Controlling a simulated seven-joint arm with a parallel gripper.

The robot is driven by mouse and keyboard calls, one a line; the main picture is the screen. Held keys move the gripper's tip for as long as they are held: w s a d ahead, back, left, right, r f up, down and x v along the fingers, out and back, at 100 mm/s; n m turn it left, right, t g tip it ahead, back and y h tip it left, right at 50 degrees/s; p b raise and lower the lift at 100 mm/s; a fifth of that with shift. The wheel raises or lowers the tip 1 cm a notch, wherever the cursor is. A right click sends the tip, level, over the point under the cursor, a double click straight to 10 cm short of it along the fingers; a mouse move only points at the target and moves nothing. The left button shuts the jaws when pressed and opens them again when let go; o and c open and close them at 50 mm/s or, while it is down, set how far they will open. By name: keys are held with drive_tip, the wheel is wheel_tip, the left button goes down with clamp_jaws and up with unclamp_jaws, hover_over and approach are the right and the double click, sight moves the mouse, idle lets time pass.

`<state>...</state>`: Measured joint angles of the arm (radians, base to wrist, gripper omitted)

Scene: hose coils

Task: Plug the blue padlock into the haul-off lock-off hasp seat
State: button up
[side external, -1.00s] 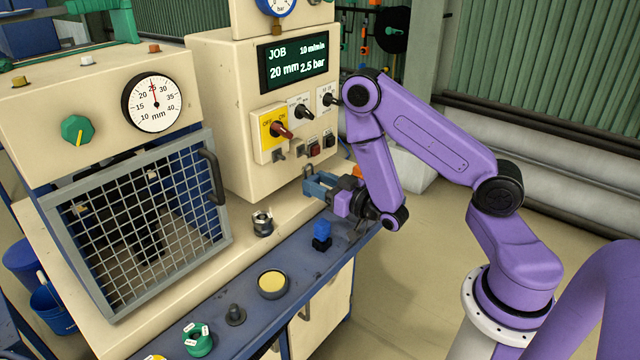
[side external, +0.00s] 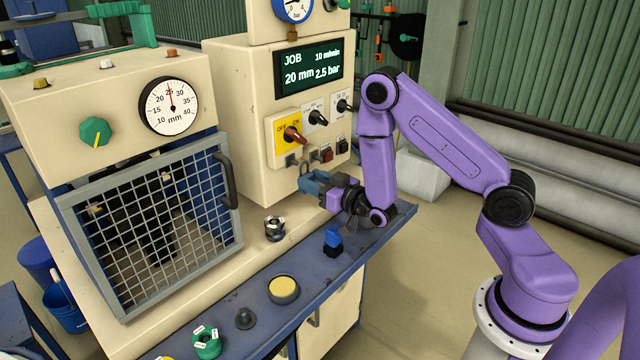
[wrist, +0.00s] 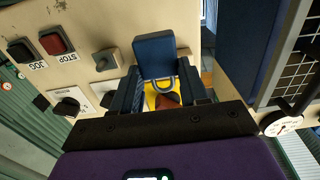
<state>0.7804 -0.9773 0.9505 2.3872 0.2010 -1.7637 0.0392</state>
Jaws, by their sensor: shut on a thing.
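The blue padlock (wrist: 155,52) is held between the fingers of my gripper (wrist: 163,92). In the wrist view its blue body and grey shackle (wrist: 165,84) show, with the yellow switch plate (wrist: 150,97) and red handle behind. In the side view my gripper (side external: 310,182) is just below and right of the yellow OFF/ON plate (side external: 281,146) with its red handle (side external: 292,134). A small grey fitting (side external: 291,160) under the plate looks like the hasp seat. The padlock appears apart from it, though the exact gap cannot be told.
Other switches (side external: 318,118) sit right of the yellow plate. A mesh guard (side external: 150,225) stands left.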

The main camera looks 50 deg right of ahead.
drive_tip(key=shift+w, duration=2.05)
idle(0.5)
drive_tip(key=o, duration=1.5)
drive_tip(key=shift+s, duration=2.3)
drive_tip(key=s, duration=0.7)
drive_tip(key=shift+s, duration=0.2)
